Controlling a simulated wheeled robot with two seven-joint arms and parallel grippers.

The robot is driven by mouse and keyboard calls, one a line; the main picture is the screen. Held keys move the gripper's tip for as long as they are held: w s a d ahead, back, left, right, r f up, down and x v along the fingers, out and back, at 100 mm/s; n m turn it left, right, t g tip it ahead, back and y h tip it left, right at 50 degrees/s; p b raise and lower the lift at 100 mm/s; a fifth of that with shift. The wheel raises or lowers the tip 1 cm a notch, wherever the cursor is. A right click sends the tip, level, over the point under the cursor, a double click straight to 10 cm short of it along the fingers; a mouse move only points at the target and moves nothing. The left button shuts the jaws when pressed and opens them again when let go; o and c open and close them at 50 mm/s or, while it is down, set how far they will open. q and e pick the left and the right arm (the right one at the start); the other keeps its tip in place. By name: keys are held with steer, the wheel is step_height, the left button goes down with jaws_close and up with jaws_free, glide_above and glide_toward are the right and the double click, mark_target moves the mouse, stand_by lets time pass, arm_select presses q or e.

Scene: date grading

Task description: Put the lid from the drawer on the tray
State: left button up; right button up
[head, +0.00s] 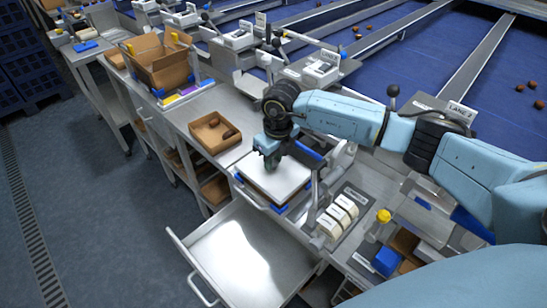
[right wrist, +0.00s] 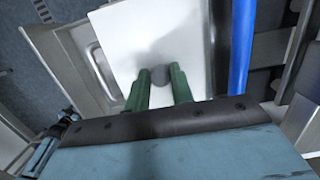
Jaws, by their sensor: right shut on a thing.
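The lid (head: 262,184) is a flat white plate with a grey round knob. My right gripper (head: 270,164) points down over it, its green fingers shut on the knob. The right wrist view shows the lid (right wrist: 130,35) below the fingers (right wrist: 159,82), one on each side of the knob. The lid is over the tray, whose blue edge (head: 280,209) shows below it at the front. The lid hides the tray's inside, and I cannot tell whether they touch. The drawer (head: 225,262) is pulled out below the bench, and its visible floor is empty. My left gripper is out of view.
A small cardboard box (head: 207,145) with dates stands left of the tray. White rolls (head: 337,216) and a yellow knob (head: 384,215) stand to the right. Blue sorting lanes (head: 420,65) with scattered dates run behind. The open drawer juts over the floor.

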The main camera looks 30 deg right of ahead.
steer(key=shift+f+b, duration=0.5)
steer(key=shift+f, duration=0.1)
stand_by(0.4)
steer(key=o, duration=1.4)
steer(key=shift+o, duration=0.2)
steer(key=shift+r+p, duration=2.4)
steer(key=shift+r, duration=1.1)
steer(key=shift+r, duration=0.1)
